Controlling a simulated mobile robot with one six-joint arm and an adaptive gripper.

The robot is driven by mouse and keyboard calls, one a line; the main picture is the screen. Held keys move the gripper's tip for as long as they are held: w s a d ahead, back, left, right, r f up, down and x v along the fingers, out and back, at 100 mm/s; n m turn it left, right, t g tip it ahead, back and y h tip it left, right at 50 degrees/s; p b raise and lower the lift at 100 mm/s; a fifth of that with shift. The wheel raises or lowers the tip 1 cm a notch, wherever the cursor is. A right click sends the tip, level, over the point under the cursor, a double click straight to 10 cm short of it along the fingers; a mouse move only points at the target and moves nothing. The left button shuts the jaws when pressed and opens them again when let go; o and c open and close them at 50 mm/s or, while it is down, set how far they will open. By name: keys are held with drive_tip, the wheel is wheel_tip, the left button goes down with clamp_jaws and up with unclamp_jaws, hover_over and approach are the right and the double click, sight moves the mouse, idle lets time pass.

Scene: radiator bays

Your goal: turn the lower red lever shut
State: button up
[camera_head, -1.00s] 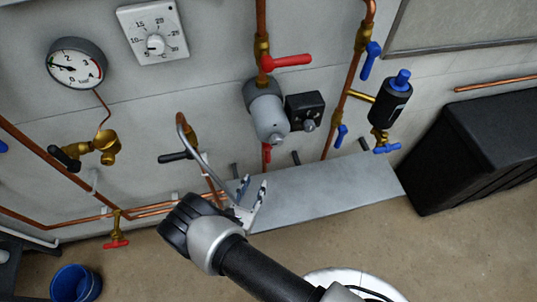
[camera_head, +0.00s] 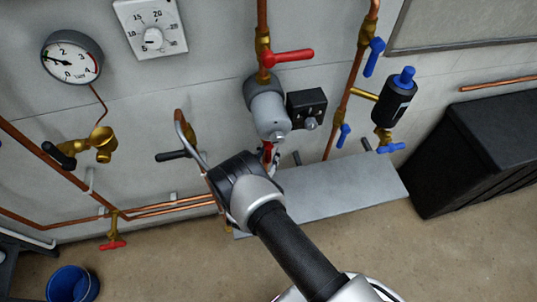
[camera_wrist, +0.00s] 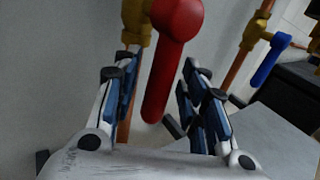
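The lower red lever (camera_head: 267,153) hangs below the grey pump in the head view, partly hidden by my gripper. In the wrist view the red lever (camera_wrist: 163,75) is large and points down, with its round hub at the top beside a brass valve body (camera_wrist: 136,22). My gripper (camera_wrist: 152,85) is open, with one finger on each side of the lever and the lever's free end between them. I see gaps on both sides, so the fingers do not appear to press on it. In the head view my gripper's fingertips (camera_head: 273,157) are mostly hidden behind its own body.
An upper red lever (camera_head: 288,57) sticks out sideways above the grey pump (camera_head: 269,112). A black box (camera_head: 305,105) sits beside the pump. Blue levers (camera_head: 373,57) are on the pipe to the right. A grey ledge (camera_head: 345,188) lies below. A bent metal tube (camera_head: 190,137) is at left.

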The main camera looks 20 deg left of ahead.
clamp_jaws()
idle(0.4)
